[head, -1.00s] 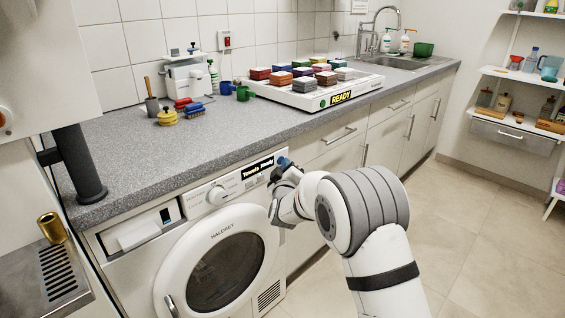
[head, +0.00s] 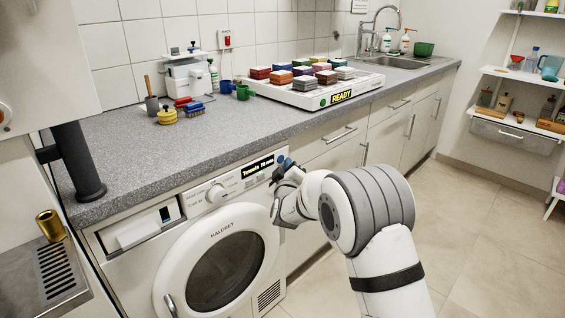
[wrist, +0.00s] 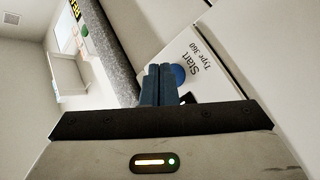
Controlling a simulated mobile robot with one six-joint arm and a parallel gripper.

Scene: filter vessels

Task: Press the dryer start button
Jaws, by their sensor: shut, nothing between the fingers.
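The white dryer (head: 205,230) stands under the counter with its round door shut. The dark display (head: 257,167) on its panel shows "Towels" and further small text, perhaps a time in minutes. The blue round start button (head: 281,159) sits right of the display. It also shows in the wrist view (wrist: 179,75), beside the word "Start". My gripper (head: 283,172) is at the panel's right end, just below the button. In the wrist view its blue fingers (wrist: 159,70) are shut together and empty, overlapping the button's left edge. I cannot tell whether they touch it.
The grey counter (head: 135,150) runs above the dryer. On it are a white tray (head: 312,100) of coloured blocks with a "READY" sign, brushes and cups. A dark post (head: 78,165) stands at the left. The floor (head: 460,240) at right is clear.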

